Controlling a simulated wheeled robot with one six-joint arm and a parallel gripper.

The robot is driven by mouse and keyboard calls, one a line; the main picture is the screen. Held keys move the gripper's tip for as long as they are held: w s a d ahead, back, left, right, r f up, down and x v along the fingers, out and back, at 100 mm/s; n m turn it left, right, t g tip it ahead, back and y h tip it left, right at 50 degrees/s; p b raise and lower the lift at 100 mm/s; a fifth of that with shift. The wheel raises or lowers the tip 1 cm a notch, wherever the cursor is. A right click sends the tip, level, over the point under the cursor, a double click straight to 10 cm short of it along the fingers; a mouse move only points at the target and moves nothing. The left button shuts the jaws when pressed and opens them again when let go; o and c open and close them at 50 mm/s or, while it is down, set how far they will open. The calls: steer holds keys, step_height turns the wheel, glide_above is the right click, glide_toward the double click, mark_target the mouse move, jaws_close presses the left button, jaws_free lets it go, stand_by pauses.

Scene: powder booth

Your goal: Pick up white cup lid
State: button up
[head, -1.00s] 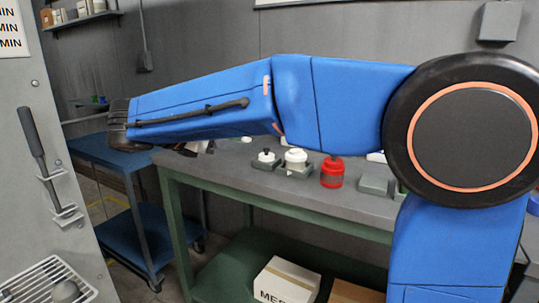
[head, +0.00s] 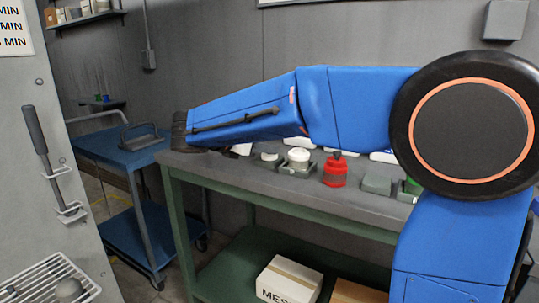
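A white round cup-like piece with a lid-like top (head: 299,155) sits on a small grey-green holder on the grey bench. I cannot tell for sure whether its top is the white cup lid. A smaller pale piece (head: 270,157) stands just left of it, partly hidden by my arm. My blue forearm reaches left across the back of the bench. Its dark wrist end is over the bench's left end. My gripper is mostly hidden behind the forearm; a small pale and dark bit below the arm may be part of it. Its fingers cannot be made out.
A red container (head: 335,172) stands right of the white piece, then a grey-green block (head: 377,184). White items behind are partly covered by my arm. The bench's front strip is clear. A blue cart (head: 118,152) stands left; a carton (head: 290,279) lies on the lower shelf.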

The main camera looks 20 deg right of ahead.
steer(key=shift+x, duration=1.55)
steer(key=c, duration=0.8)
